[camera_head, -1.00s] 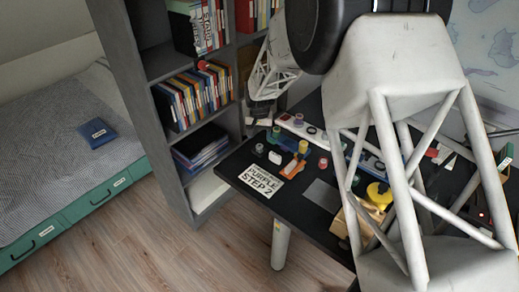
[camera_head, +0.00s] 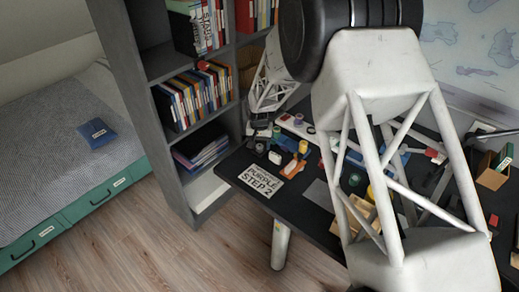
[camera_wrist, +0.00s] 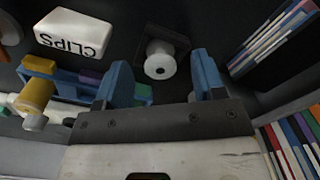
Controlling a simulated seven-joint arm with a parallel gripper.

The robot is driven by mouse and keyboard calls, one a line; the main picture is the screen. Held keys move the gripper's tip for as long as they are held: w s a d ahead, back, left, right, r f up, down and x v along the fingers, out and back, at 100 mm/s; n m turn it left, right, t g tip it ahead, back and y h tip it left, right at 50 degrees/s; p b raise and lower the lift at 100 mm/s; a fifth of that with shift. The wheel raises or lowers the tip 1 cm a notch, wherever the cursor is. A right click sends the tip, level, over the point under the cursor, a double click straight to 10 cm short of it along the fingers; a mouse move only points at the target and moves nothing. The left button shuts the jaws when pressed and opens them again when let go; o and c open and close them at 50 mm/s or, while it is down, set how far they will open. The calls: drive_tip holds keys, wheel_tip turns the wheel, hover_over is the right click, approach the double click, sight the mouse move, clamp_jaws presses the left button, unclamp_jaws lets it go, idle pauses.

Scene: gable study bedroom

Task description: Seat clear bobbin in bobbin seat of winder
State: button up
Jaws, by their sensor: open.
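A pale, whitish bobbin (camera_wrist: 159,64) with a hole in its end shows in the wrist view, on a small dark square base (camera_wrist: 178,42). My gripper (camera_wrist: 160,75) has blue fingers, spread apart and empty. The bobbin shows between and just beyond the fingertips; I cannot tell whether they touch it. In the head view my gripper (camera_head: 261,127) is at the desk's back left, too small to read. An orange piece with a yellow spool (camera_head: 303,147) stands on the desk and may be the winder. The bobbin seat cannot be made out.
A white CLIPS box (camera_wrist: 73,32) and a blue bar with coloured blocks (camera_wrist: 65,78) lie left in the wrist view. Books (camera_wrist: 275,38) stand at right. A bookshelf (camera_head: 160,63) borders the desk. A PURPLE STEP 2 card (camera_head: 260,181) lies in front.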

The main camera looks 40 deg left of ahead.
drive_tip(key=shift+f, duration=0.35)
idle(0.3)
drive_tip(key=c, duration=1)
drive_tip(key=shift+r, duration=0.2)
drive_tip(key=shift+r, duration=0.55)
wheel_tip(320, 180, up, 2)
drive_tip(key=shift+r, duration=0.1)
drive_tip(key=s+d, duration=0.3)
drive_tip(key=d, duration=0.1)
drive_tip(key=s+d+r, duration=0.1)
drive_tip(key=s+d, duration=0.2)
drive_tip(key=d, duration=0.1)
drive_tip(key=s+d, duration=0.4)
drive_tip(key=shift+d+r, duration=0.15)
drive_tip(key=shift+d, duration=0.1)
